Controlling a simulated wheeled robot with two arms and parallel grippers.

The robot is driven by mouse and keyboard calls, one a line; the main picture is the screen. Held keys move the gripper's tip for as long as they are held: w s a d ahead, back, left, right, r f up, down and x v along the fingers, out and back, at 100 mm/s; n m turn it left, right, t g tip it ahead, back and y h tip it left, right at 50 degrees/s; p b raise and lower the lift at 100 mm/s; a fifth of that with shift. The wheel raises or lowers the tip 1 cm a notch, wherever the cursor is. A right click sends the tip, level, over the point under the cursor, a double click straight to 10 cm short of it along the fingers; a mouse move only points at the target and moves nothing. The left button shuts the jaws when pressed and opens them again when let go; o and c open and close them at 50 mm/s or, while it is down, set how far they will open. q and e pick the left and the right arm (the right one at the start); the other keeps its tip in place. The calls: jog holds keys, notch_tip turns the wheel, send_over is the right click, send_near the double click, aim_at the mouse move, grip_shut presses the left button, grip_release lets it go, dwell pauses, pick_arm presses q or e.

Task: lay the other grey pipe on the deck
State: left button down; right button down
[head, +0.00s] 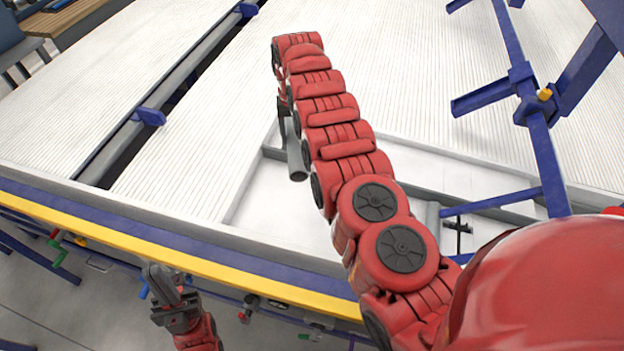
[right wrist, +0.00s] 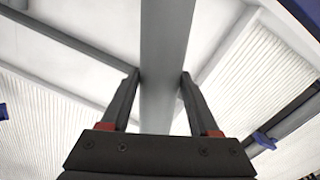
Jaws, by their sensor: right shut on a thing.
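A grey pipe (head: 296,158) hangs over the white deck (head: 150,190), its lower end showing below my right gripper (head: 284,108). In the right wrist view the pipe (right wrist: 166,60) runs between the two dark fingers of the right gripper (right wrist: 160,78), which is shut on it. My red right arm hides part of the pipe and deck in the head view. Whether the pipe touches the deck, I cannot tell. My left gripper (head: 172,298) is low at the left, in front of the deck's yellow edge and away from the pipe; its finger gap is unclear.
A blue frame (head: 545,150) with arms stands at the right. A short grey cylindrical piece (head: 432,218) shows beside it, partly behind my arm. A yellow and blue edge (head: 200,262) runs along the deck front. Ribbed white panels (head: 400,70) cover the back; the left deck is clear.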

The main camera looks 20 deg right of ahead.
jog(key=s+f+m+b, duration=0.1)
jog(key=s+f+b, duration=0.1)
jog(key=f, duration=0.7)
jog(key=s+d+f+m+b, duration=0.1)
jog(key=s+f+b, duration=0.1)
jog(key=f, duration=0.8)
jog(key=s+f+m+b, duration=0.2)
jog(key=f+b, duration=0.2)
jog(key=f, duration=0.5)
jog(key=shift+s+d+f, duration=0.2)
jog(key=shift+s, duration=0.05)
jog(key=shift+c, duration=0.2)
grip_release()
jog(key=shift+r, duration=0.1)
